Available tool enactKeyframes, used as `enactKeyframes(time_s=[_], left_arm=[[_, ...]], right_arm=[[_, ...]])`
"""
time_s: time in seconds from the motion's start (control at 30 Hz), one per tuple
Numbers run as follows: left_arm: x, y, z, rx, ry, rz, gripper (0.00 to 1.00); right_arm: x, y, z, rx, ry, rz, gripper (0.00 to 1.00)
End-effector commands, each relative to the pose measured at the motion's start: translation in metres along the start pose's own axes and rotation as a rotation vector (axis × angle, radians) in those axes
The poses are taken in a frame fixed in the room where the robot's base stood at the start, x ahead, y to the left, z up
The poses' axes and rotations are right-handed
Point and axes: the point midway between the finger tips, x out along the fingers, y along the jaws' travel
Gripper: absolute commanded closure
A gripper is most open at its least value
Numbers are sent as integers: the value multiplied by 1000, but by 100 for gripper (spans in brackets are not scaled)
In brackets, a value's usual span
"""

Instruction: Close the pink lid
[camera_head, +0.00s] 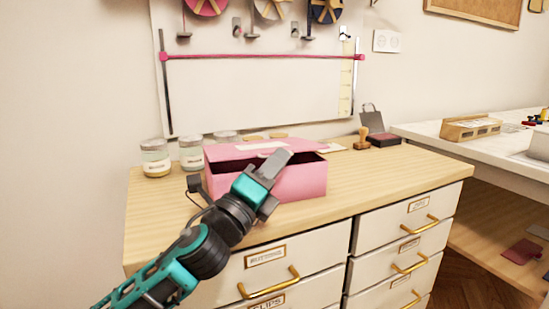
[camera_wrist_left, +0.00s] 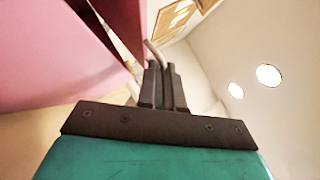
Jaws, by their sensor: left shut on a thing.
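The pink box (camera_head: 303,182) stands on the wooden cabinet top. Its pink lid (camera_head: 235,149) is partly raised, with a dark gap between it and the box. My left gripper (camera_head: 281,163) is in front of the box, its fingers reaching up across the gap to the lid's front edge. In the left wrist view its fingers (camera_wrist_left: 163,85) are close together, beside the pink box wall (camera_wrist_left: 50,60). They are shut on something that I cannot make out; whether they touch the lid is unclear. My right gripper is not in view.
Glass jars (camera_head: 156,157) stand left of the box. A stamp (camera_head: 362,138) and a dark ink pad (camera_head: 383,140) lie to its right. The wooden cabinet top (camera_head: 395,170) is clear at right. Drawers with brass handles (camera_head: 270,283) are below.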

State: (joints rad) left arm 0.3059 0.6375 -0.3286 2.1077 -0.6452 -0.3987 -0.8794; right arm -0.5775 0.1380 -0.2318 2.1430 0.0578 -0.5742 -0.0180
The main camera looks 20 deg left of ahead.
Motion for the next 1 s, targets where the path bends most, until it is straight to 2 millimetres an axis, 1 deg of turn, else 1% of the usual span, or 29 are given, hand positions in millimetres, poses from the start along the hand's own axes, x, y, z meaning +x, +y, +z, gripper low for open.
enactKeyframes(time_s=[0.03,0.1,0.53,0.57,0.67,0.9,1.0], left_arm=[[-1,4,-1,2,-1,4,100],[-2,4,-2,3,-2,4,100],[-2,5,-2,4,-3,3,100],[-2,5,-2,4,-3,3,93],[-2,5,-2,3,-2,3,83],[-2,4,-2,2,-2,1,83],[-6,4,-2,2,-1,2,83]], right_arm=[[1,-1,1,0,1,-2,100],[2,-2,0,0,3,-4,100],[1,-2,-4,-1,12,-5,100],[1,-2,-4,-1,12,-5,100],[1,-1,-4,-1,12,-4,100],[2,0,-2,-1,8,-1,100],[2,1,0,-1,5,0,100]])
